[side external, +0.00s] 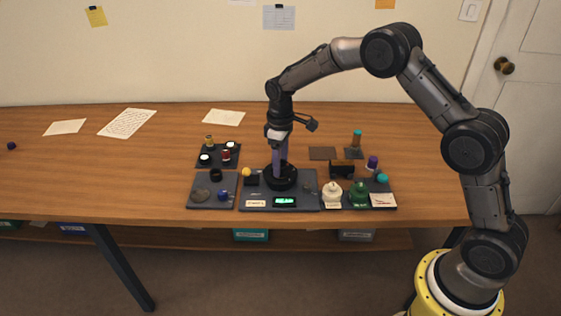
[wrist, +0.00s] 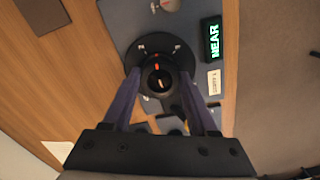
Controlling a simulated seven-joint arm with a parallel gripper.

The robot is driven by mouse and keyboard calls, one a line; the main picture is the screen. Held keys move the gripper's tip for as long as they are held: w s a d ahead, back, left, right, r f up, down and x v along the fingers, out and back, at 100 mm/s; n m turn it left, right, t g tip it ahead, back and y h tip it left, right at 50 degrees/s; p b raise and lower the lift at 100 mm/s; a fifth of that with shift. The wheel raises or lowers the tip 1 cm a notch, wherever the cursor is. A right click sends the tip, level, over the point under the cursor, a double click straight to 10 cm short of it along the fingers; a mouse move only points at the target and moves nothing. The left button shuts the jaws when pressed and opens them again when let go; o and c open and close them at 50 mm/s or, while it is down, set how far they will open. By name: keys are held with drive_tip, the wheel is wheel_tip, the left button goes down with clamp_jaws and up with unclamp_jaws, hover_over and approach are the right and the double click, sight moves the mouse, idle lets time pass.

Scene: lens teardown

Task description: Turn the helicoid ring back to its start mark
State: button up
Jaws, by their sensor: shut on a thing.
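The black helicoid ring (wrist: 160,62) sits on a round dark base with white marks, fixed to a grey board; it also shows in the side external view (side external: 280,180). An orange line shows on its top. My gripper (wrist: 160,82) reaches down from above, with one purple finger on each side of the ring, and is shut on it; it also shows in the side external view (side external: 280,165). A green-lit display (wrist: 212,39) beside the ring reads "NEAR". I cannot tell which mark is the start mark.
A small tray with cups (side external: 205,160) and a mat with round parts (side external: 190,203) lie left of the board. The table's left side is mostly clear.

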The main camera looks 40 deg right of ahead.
drive_tip(key=n, duration=0.4)
drive_tip(key=shift+n, duration=0.4)
idle(0.4)
drive_tip(key=o, duration=1.4)
drive_tip(key=shift+r, duration=0.1)
wheel_tip(320, 180, up, 14)
drive_tip(key=shift+f, duration=0.1)
